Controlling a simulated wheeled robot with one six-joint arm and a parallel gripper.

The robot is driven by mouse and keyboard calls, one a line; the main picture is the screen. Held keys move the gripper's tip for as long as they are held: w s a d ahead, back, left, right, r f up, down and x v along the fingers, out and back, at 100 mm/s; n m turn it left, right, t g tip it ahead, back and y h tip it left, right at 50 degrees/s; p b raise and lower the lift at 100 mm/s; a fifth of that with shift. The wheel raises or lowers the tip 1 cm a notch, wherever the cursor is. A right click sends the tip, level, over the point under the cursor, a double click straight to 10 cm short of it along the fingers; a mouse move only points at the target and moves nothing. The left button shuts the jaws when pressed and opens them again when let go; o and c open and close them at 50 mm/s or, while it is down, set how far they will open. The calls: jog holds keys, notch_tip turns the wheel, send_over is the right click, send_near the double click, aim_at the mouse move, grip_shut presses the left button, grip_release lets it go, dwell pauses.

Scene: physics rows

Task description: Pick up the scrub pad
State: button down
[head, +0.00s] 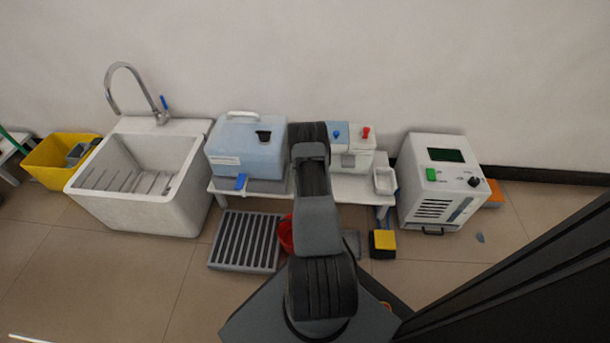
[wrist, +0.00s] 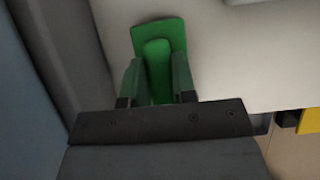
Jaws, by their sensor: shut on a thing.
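In the wrist view, the scrub pad (wrist: 158,30) is a green flat piece with a raised green grip along its middle. My gripper (wrist: 158,65) is shut on that raised grip, one finger on each side. A white surface shows behind the pad; I cannot tell whether the pad touches it or is held above it. In the head view my arm hides the gripper and the pad.
A white sink (head: 125,210) stands left, a white machine (head: 420,205) right. A grey grate (head: 243,241) and a yellow-black block (head: 383,243) lie on the floor.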

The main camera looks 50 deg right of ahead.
notch_tip(320, 180, up, 18)
jog(key=p, duration=1.3)
